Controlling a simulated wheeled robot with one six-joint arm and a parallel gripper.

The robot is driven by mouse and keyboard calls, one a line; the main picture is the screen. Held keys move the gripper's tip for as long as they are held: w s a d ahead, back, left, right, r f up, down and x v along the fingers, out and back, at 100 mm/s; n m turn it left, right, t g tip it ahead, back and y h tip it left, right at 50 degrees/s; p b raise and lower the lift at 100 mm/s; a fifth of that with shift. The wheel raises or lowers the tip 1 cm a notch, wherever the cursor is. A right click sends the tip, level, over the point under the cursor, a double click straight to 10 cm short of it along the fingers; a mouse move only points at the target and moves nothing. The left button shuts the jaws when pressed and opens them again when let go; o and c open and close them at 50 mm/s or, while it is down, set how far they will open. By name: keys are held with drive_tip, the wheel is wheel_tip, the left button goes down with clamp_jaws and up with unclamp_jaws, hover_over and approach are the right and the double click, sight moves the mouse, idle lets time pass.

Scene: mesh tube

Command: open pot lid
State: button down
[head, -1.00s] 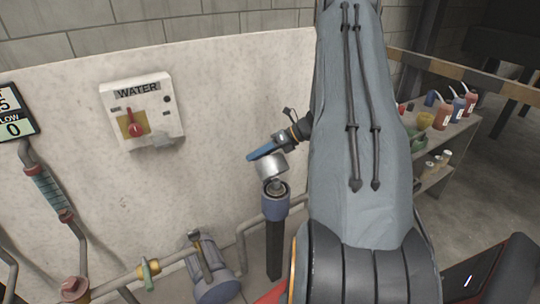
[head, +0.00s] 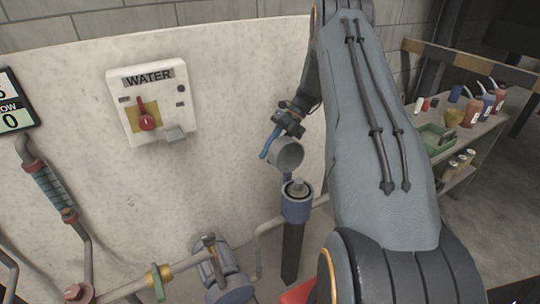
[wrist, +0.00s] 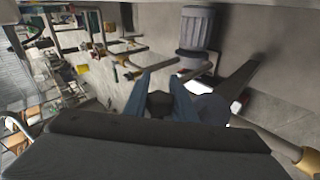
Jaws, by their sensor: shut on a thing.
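The lid, a grey cylindrical cap (head: 286,155), is held in the air in the head view, tilted, with its open end toward the camera. My gripper (head: 270,143), with blue fingers, is shut on it at its upper left edge. The pot, a blue-grey round container (head: 296,205), stands upright on a dark post just below the lid. Its top is open, with something pale inside, and a small gap separates it from the lid. In the wrist view the blue fingers (wrist: 158,92) reach forward; the lid's grip point is hard to make out there.
A white WATER box with a red knob (head: 147,122) is on the pale wall panel. Pipes and a blue pump (head: 228,280) lie low left of the pot. A shelf with bottles (head: 470,115) stands at the right, behind my arm.

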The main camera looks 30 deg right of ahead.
drive_tip(key=shift+w+f+g+b, duration=0.2)
drive_tip(key=shift+f+g+b, duration=0.1)
drive_tip(key=shift+f+b, duration=0.15)
drive_tip(key=shift+r, duration=0.1)
drive_tip(key=c, duration=1.5)
unclamp_jaws()
drive_tip(key=shift+o, duration=0.2)
drive_tip(key=b+v, duration=0.2)
drive_tip(key=v, duration=0.5)
drive_tip(key=shift+d+r, duration=0.25)
drive_tip(key=shift+r, duration=0.05)
drive_tip(key=shift+w, duration=0.15)
